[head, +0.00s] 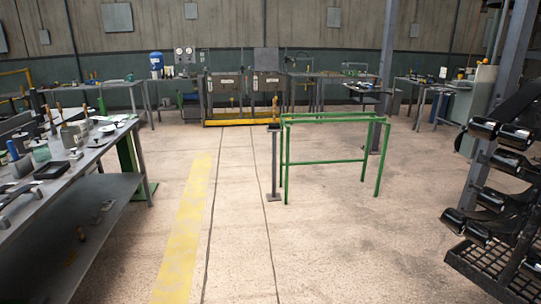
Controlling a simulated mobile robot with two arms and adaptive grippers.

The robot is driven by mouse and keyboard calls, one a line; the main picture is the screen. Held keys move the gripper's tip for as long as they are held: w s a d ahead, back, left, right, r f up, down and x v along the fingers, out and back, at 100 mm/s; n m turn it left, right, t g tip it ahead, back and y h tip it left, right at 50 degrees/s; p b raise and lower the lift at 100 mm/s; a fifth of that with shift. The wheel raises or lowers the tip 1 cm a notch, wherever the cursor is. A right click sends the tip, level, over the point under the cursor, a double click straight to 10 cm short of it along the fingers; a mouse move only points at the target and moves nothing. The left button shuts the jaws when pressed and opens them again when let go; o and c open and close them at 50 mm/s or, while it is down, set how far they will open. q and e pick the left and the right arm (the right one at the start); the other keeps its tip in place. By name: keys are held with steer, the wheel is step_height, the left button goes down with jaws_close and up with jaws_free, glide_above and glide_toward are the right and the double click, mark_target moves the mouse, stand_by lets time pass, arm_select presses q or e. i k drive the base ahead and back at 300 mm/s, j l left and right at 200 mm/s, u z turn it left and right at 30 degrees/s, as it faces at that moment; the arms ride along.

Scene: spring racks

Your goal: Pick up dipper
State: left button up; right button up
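I cannot tell for certain which thing is the dipper. A small upright brown object (275,108) stands on top of a thin dark pedestal (274,165) near the middle of the head view. It is too small to make out its shape. Several tools with brown handles stand among the items on the left workbench (99,154); one brown handle (61,112) sticks up there. Neither of my grippers shows in the head view.
A green metal frame (325,161) stands just right of the pedestal. A dark rack with black cylinders (484,128) is at the right edge. Cluttered benches (345,74) line the back wall.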

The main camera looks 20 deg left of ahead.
mark_target(90, 127)
steer(key=i+j+u, duration=0.2)
steer(key=u, duration=0.2)
steer(key=i+j+u, duration=0.55)
steer(key=u, duration=0.2)
steer(key=i+u, duration=0.55)
steer(key=i, duration=1.05)
steer(key=i+l+u, duration=0.1)
steer(key=i, duration=1.1)
